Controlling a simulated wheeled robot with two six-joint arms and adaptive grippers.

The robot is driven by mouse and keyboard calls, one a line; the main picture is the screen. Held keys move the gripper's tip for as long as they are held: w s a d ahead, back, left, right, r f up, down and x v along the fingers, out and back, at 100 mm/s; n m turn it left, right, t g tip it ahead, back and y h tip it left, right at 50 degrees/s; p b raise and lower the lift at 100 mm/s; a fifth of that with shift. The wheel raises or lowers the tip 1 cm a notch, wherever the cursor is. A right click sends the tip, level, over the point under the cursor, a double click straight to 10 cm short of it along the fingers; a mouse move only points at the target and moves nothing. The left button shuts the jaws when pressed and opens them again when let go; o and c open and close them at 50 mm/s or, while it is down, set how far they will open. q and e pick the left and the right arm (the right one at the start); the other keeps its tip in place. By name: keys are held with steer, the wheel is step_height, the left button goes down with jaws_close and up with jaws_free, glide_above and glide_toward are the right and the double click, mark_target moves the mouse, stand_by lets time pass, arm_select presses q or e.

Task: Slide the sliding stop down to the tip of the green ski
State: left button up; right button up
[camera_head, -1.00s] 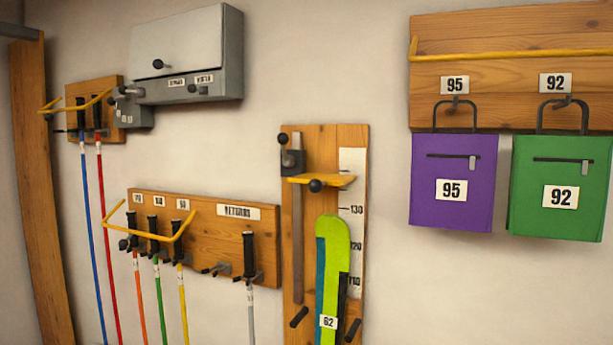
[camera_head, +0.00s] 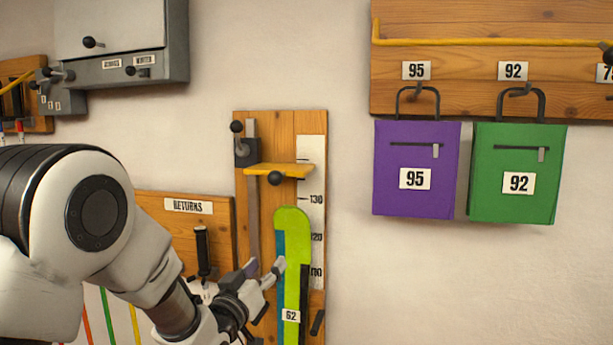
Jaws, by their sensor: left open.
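The sliding stop (camera_head: 278,170) is a yellow bar with a black knob, on a grey vertical rail on a wooden board (camera_head: 316,122). A dark clamp block with a black-knobbed lever (camera_head: 238,140) sits at its left end. The green ski (camera_head: 292,222) stands upright below, with a blue-green side, a black side and a label 62. A gap shows between the stop and the ski's tip. My left gripper (camera_head: 264,268) is open and empty in front of the board, below the stop and overlapping the ski's left edge. Whether it touches the ski I cannot tell. My right gripper is not in view.
A white scale (camera_head: 314,150) runs beside the ski. A purple bag 95 (camera_head: 416,198) and a green bag 92 (camera_head: 514,204) hang at the right. A RETURNS rack (camera_head: 188,207) is partly behind my left arm. A grey cabinet (camera_head: 120,70) is upper left.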

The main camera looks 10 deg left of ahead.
mark_target(271, 182)
arm_select(q)
steer(key=s+r+t, duration=0.3)
steer(key=r, duration=1.2)
steer(key=shift+m+h, duration=0.3)
steer(key=shift+h, duration=0.1)
steer(key=p+x, duration=0.4)
steer(key=x, duration=0.3)
steer(key=shift+w+d+f, duration=0.15)
steer(key=shift+w, duration=0.3)
steer(key=shift+c, duration=0.3)
jaws_close()
